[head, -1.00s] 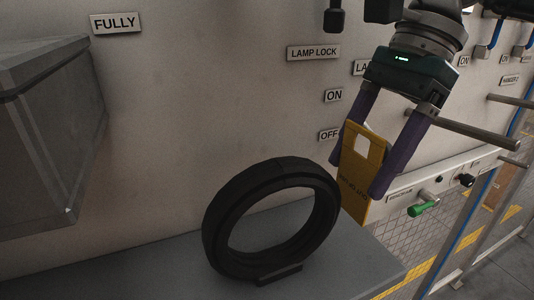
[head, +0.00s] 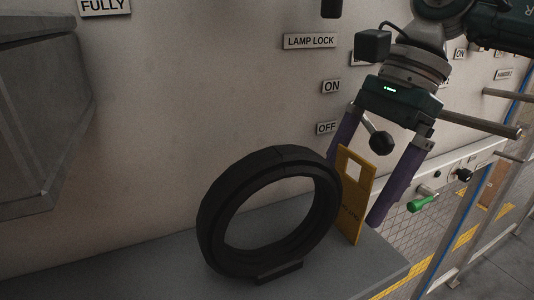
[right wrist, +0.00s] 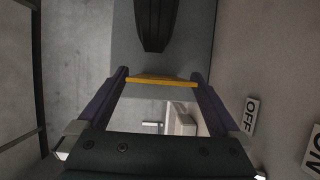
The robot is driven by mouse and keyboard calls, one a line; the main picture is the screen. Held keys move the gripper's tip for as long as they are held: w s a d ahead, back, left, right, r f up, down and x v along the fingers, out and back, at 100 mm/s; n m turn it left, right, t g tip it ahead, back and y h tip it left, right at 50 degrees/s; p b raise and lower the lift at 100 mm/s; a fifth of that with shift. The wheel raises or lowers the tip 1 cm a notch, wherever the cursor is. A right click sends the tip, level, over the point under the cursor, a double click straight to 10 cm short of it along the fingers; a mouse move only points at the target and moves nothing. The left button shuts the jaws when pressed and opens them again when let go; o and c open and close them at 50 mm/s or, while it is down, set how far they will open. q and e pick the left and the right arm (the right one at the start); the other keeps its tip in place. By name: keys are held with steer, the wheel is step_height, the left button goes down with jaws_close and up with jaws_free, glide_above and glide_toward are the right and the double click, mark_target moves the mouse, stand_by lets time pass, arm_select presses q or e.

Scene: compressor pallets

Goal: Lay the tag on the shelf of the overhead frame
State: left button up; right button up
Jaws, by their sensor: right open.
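The yellow tag (head: 353,215) has a square hole near its top and dark lettering. It stands nearly upright at the right end of a grey shelf (head: 330,268), just right of a black ring; whether its lower edge touches the shelf is hard to tell. My right gripper (head: 358,190) is open, its purple fingers pointing down on either side of the tag. In the head view a gap shows between tag and right finger. In the right wrist view the tag (right wrist: 162,80) shows edge-on between the fingertips. My left gripper is out of view.
The black ring (head: 212,235) stands upright on the shelf, close to the tag. The labelled wall (head: 190,110) rises behind. A black-knobbed lever (head: 380,143) shows between my fingers. A green handle (head: 420,204) and rails lie right. The shelf's front left is clear.

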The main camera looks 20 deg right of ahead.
steer(key=shift+r+p, duration=0.35)
steer(key=shift+p, duration=0.05)
steer(key=p+v, duration=0.4)
steer(key=v, duration=0.7)
steer(key=shift+d+r, duration=0.2)
steer(key=shift+r, duration=0.15)
